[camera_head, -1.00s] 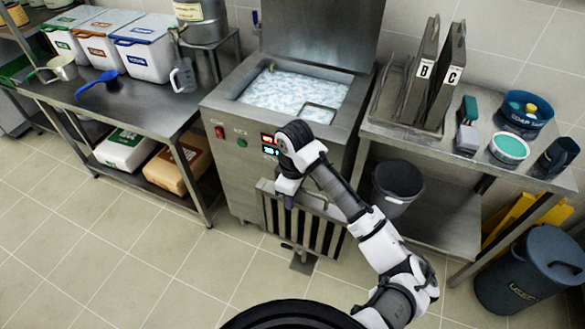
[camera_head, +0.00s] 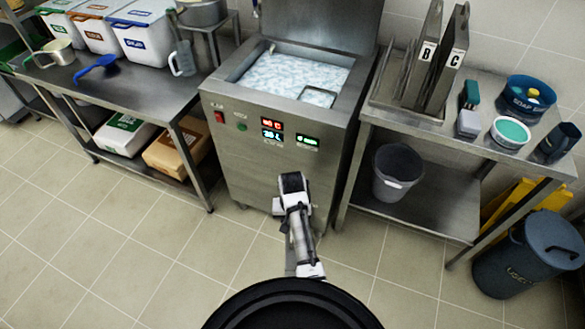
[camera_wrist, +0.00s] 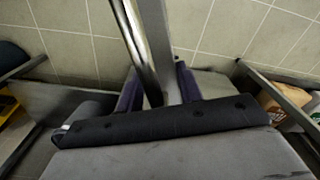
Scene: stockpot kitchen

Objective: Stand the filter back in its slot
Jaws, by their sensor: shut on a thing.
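My gripper (camera_wrist: 158,84) is shut on the filter, whose metal edge (camera_wrist: 161,40) runs between the two fingers in the wrist view. In the head view my gripper (camera_head: 292,185) is low in front of the steel tank unit. The filter is mostly hidden there; a narrow grey strip beside my arm may be part of it. A metal rack (camera_head: 407,112) stands on the right table. Upright plates labelled B (camera_head: 427,62) and C (camera_head: 452,65) lean in it, with thinner rack parts to their left. Which slot is empty I cannot tell.
The steel tank (camera_head: 225,92) holds foamy water. On the right table stand a brush (camera_head: 468,122), a teal-topped tub (camera_head: 510,132) and a blue soap tub (camera_head: 526,98). A grey bucket (camera_head: 397,172) sits on the lower shelf. A lidded bin (camera_head: 530,265) stands right. Floor at left is clear.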

